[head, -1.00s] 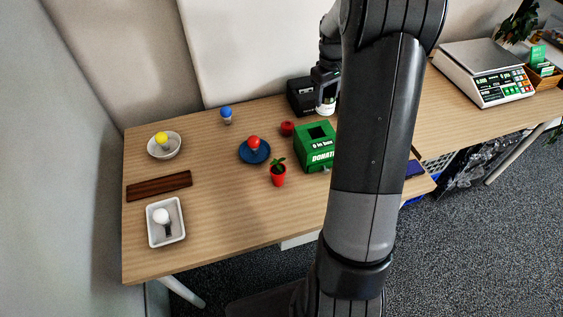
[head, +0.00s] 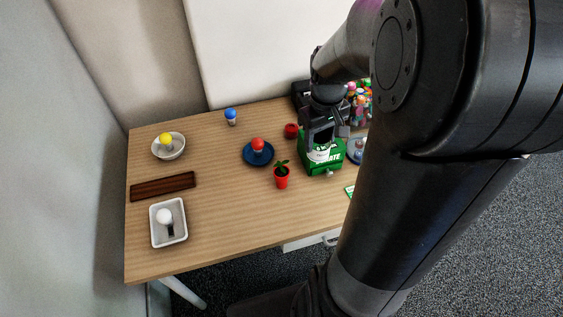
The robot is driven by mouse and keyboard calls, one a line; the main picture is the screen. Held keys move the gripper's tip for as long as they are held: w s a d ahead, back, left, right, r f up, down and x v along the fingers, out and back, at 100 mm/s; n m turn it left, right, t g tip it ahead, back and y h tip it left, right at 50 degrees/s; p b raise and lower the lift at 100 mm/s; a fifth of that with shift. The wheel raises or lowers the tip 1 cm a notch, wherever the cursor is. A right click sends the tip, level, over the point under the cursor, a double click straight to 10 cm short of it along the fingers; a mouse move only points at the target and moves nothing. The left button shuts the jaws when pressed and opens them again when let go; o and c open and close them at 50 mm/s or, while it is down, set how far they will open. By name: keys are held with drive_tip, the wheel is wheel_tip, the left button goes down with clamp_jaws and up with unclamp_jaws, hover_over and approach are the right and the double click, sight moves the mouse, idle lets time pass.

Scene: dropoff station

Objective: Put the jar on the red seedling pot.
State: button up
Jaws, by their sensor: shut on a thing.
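My gripper (head: 321,133) hangs over the right part of the table, in front of the green donation box. It is shut on the jar (head: 318,155), a small pale vessel partly hidden by the fingers. The jar overlaps the box in the picture; I cannot tell the gap between them. The red seedling pot (head: 282,183) stands upright on the table with a small green plant in it, lower left of the gripper and apart from it.
The green donation box (head: 327,168) stands right of the pot. A blue saucer (head: 249,160) with a red-topped item is left of it. A small red round thing (head: 291,130) is behind. A white bowl (head: 178,153), brown board (head: 163,186) and white tray (head: 182,237) lie left. The table's front middle is clear.

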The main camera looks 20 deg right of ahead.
drive_tip(key=shift+w+a+f, duration=0.9)
drive_tip(key=shift+a+f, duration=0.5)
drive_tip(key=shift+f, duration=0.25)
drive_tip(key=shift+w+a+f, duration=0.9)
drive_tip(key=shift+a+f, duration=0.45)
drive_tip(key=shift+f, duration=0.35)
drive_tip(key=shift+w+a+f, duration=0.9)
drive_tip(key=shift+a+f, duration=0.5)
drive_tip(key=shift+f, duration=0.25)
drive_tip(key=shift+f, duration=0.1)
drive_tip(key=o, duration=1)
drive_tip(key=shift+o, duration=0.2)
